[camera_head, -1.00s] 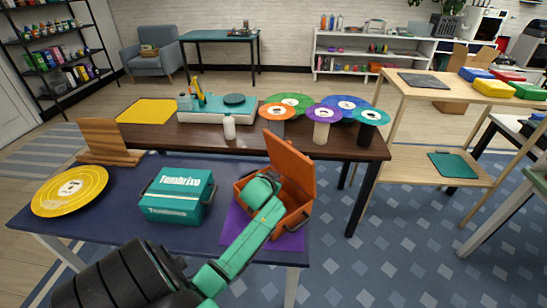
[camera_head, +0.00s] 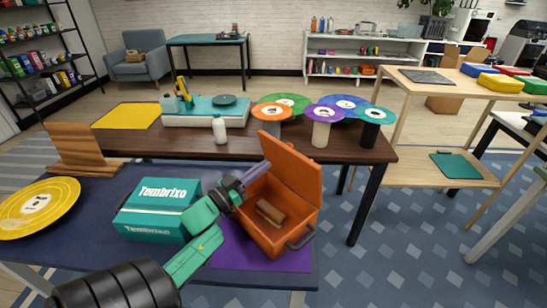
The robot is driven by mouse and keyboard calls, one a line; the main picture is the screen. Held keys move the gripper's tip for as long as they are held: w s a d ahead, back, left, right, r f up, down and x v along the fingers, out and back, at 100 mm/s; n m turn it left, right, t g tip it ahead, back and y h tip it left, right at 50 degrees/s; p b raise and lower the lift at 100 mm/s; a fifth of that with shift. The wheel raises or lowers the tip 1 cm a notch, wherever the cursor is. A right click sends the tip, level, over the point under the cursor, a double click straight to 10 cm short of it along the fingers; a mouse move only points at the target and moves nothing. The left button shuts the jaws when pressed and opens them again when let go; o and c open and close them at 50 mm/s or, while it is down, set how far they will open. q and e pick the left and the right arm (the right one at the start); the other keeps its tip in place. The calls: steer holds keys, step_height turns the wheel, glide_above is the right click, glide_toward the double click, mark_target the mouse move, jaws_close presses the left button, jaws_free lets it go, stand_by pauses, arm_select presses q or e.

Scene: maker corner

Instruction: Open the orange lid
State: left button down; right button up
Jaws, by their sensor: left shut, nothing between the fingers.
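The orange box (camera_head: 262,232) stands on a purple mat (camera_head: 232,254) at the right end of the blue table. Its orange lid (camera_head: 292,173) is raised, standing up and tilted on the box's back edge. A brown block-like thing (camera_head: 270,212) lies inside the box. My left gripper (camera_head: 246,176) is shut and empty, just left of the lid and above the box's left rim. I cannot tell whether its tips touch the lid. My right gripper is not in view.
A teal box (camera_head: 158,209) marked Tombrixo stands left of the orange box, close to my left arm. A yellow disc (camera_head: 38,207) and a wooden stand (camera_head: 80,150) are farther left. A brown table (camera_head: 190,146) behind holds a white bottle (camera_head: 219,130) and several coloured discs.

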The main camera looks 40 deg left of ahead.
mark_target(282, 152)
arm_select(q)
steer(key=x, duration=0.4)
steer(key=shift+w+d+r, duration=0.1)
steer(key=shift+w+r, duration=0.05)
steer(key=shift+w, duration=0.2)
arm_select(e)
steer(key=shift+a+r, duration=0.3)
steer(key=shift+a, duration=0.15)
arm_select(q)
steer(key=shift+p, duration=0.35)
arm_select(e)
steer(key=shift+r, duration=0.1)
